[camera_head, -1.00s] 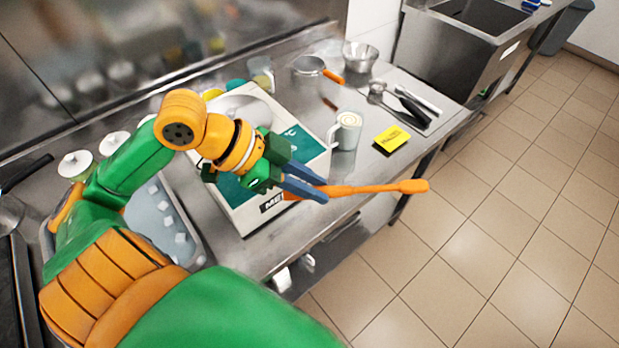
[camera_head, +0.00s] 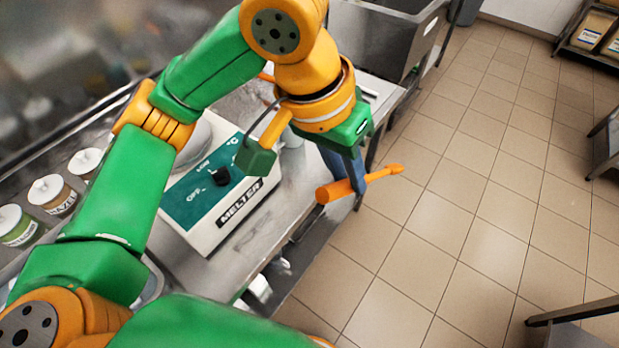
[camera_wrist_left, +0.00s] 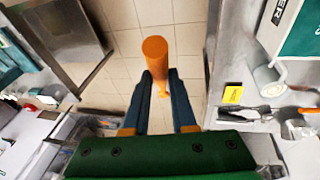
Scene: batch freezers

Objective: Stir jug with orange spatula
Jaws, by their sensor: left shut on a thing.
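The orange spatula (camera_head: 377,174) is held crosswise in the blue fingers of my left gripper (camera_head: 350,182), out past the counter's front edge and above the tiled floor. In the left wrist view the spatula (camera_wrist_left: 155,52) points toward the camera between the two fingers (camera_wrist_left: 162,88), which are shut on it. The white jug (camera_wrist_left: 267,80) stands on the counter at the right of the left wrist view, apart from the spatula. In the head view my arm hides most of the jug. My right gripper is not in view.
A white melter (camera_head: 222,218) with a green panel and a dial stands on the counter. Lidded jars (camera_head: 48,190) stand at the left. A yellow note (camera_wrist_left: 232,94) lies near the jug. A sink (camera_head: 385,38) is at the back. The floor (camera_head: 450,230) at right is open.

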